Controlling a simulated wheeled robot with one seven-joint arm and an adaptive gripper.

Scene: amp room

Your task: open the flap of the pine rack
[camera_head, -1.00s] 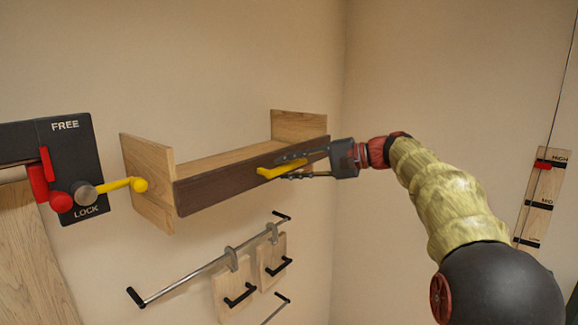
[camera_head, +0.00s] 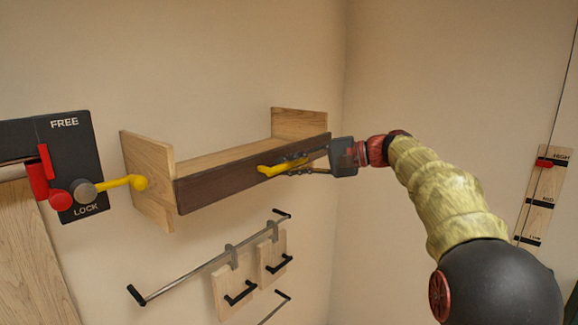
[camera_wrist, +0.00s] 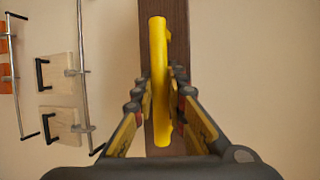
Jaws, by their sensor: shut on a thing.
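The pine rack (camera_head: 150,170) is fixed to the wall, with light wood end panels and a light board between them. Its dark brown flap (camera_head: 225,183) stands upright along the front edge and also shows in the wrist view (camera_wrist: 179,62). A yellow bar handle (camera_head: 268,171) is on the flap's face toward the right; in the wrist view the handle (camera_wrist: 159,75) runs between my fingers. My gripper (camera_head: 300,167) is shut on the handle from the right.
A black FREE/LOCK plate (camera_head: 90,140) with a red lever (camera_head: 38,178) is at the left. A yellow lever (camera_head: 120,184) reaches the rack's left end. Below hangs a metal rail (camera_head: 190,268) with wooden tags (camera_head: 234,285). A HIGH/MID slider board (camera_head: 541,205) is on the right wall.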

